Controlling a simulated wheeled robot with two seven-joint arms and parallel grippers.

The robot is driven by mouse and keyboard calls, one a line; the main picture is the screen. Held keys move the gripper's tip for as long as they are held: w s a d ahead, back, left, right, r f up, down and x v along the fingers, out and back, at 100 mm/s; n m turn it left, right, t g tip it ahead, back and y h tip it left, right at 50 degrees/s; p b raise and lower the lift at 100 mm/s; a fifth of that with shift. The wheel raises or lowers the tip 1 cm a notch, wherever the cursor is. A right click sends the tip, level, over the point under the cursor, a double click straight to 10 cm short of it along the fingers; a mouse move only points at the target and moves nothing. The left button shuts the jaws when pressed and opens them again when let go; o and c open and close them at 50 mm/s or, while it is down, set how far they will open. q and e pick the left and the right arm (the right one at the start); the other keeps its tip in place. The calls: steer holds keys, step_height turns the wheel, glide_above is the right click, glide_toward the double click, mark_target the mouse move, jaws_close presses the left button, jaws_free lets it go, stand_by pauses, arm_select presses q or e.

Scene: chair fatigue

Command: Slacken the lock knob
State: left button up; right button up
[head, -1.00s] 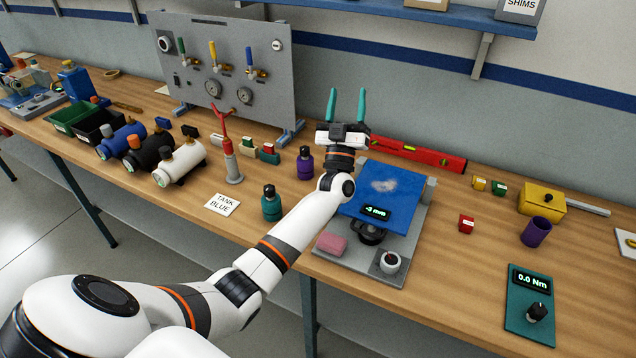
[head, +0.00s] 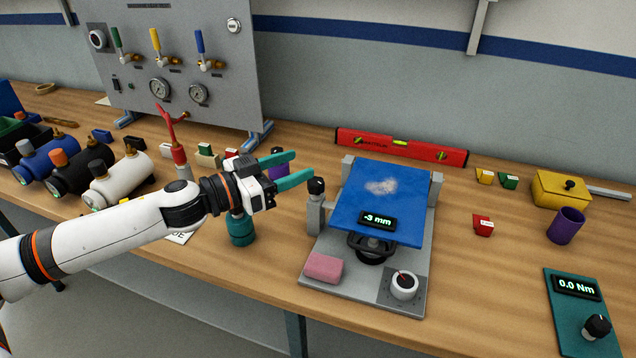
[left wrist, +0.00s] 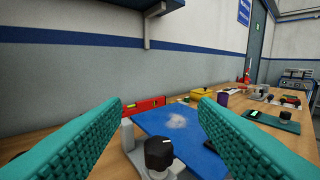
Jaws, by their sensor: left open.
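The lock knob (head: 316,186) is a black knob with a white mark on a grey post at the left side of the blue plate (head: 345,208). In the left wrist view the knob (left wrist: 159,154) shows low in the middle, between the two teal fingers. My left gripper (head: 301,166) is open and empty. It points right, with its fingertips close to the knob's upper left; I cannot tell whether they touch it. The plate's display reads -3 mm. My right gripper is not in view.
A teal bottle (head: 241,230) stands below my left gripper. A red level (head: 400,147) lies behind the plate.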

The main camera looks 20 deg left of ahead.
mark_target(323, 180)
arm_select(q)
step_height(323, 180, down, 7)
steer(key=b, duration=0.2)
steer(key=p+x, duration=0.1)
steer(key=x, duration=0.1)
steer(key=p+x, duration=0.1)
steer(key=x, duration=0.1)
steer(key=r+p+x, duration=0.1)
steer(key=x, duration=0.1)
steer(key=shift+w+a, duration=0.1)
steer(key=shift+w+d+f, duration=0.2)
steer(key=shift+w+d, duration=0.3)
steer(key=shift+w, duration=0.05)
steer(key=shift+c, duration=0.2)
steer(key=c, duration=0.9)
steer(key=shift+c, duration=0.2)
